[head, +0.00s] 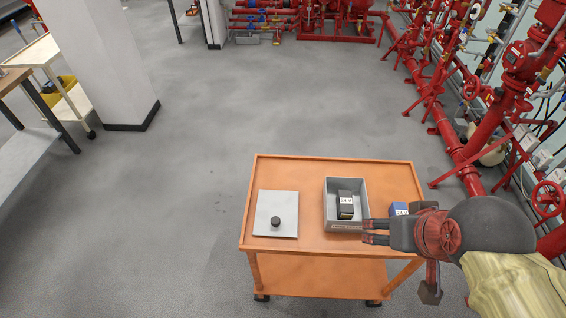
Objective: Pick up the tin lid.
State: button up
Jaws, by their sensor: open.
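The tin lid (265,214) is a flat, light grey square plate with a round black knob (276,222) near its front edge. It lies on the left part of the orange cart's top (312,245). My gripper (366,231) is open, with its fingers pointing left. In the picture it is to the right of the lid and well apart from it, by the right front corner of the open grey tin (328,205). I cannot tell its height above the cart.
The tin stands on the cart with a black, white-labelled block (346,204) inside. A blue object (399,209) is partly hidden behind my gripper. Red pipes and valves (484,130) line the right wall. A white pillar (100,60) stands at left. The middle floor is clear.

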aim_at(277, 214)
jog(key=k+j+z, duration=0.1)
jog(key=j, duration=0.3)
jog(key=k+j+z, duration=0.1)
jog(key=j, duration=0.3)
jog(key=k+j+z, duration=0.1)
jog(key=j, duration=0.25)
jog(key=k+j+z, duration=0.1)
jog(key=j, duration=0.25)
jog(key=k+j+z, duration=0.1)
jog(key=k+j, duration=0.15)
jog(key=k+j+z, duration=0.1)
jog(key=j, duration=0.35)
jog(key=k, duration=0.05)
